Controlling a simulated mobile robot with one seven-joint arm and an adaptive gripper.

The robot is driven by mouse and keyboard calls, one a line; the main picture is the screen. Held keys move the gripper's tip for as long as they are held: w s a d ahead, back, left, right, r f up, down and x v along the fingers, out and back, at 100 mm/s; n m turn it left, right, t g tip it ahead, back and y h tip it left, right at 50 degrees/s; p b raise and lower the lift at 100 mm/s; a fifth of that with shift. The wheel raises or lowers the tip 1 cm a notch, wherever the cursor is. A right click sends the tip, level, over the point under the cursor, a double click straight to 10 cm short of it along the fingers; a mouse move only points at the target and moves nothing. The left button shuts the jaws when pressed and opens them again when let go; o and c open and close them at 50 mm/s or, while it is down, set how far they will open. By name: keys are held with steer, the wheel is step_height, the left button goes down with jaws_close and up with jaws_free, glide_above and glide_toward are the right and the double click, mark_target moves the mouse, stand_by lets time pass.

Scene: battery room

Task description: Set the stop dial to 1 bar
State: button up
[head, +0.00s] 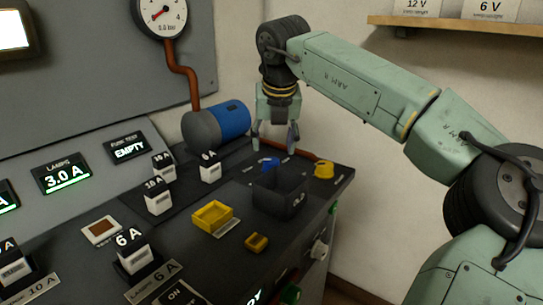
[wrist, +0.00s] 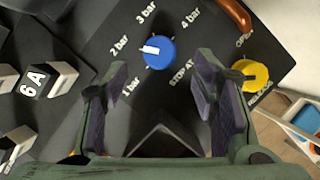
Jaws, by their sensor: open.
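The stop dial is a round blue knob (wrist: 160,55) with a white pointer. In the wrist view its pointer faces left, roughly toward the "2 bar" mark (wrist: 118,46); the "1 bar" mark (wrist: 131,86) is at its lower left. The dial also shows in the head view (head: 270,164), on the black bench top behind a dark open bin. My gripper (head: 275,138) is open and empty, pointing down above the dial and apart from it. In the wrist view its two fingers (wrist: 160,85) stand wide apart, with the dial beyond and between them.
A yellow knob (wrist: 249,75) is right of the dial, near an orange-brown pipe (wrist: 234,14). The dark bin (head: 280,196) stands in front. A blue-grey cylinder (head: 218,125) lies behind left. A gauge (head: 160,14) reads 0.0 bar. Fuse blocks (head: 158,197) and yellow trays (head: 212,217) are left.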

mark_target(271, 160)
steer(key=x, duration=0.6)
steer(key=shift+w+a, duration=0.1)
steer(key=shift+c, duration=0.3)
steer(key=c, duration=1.1)
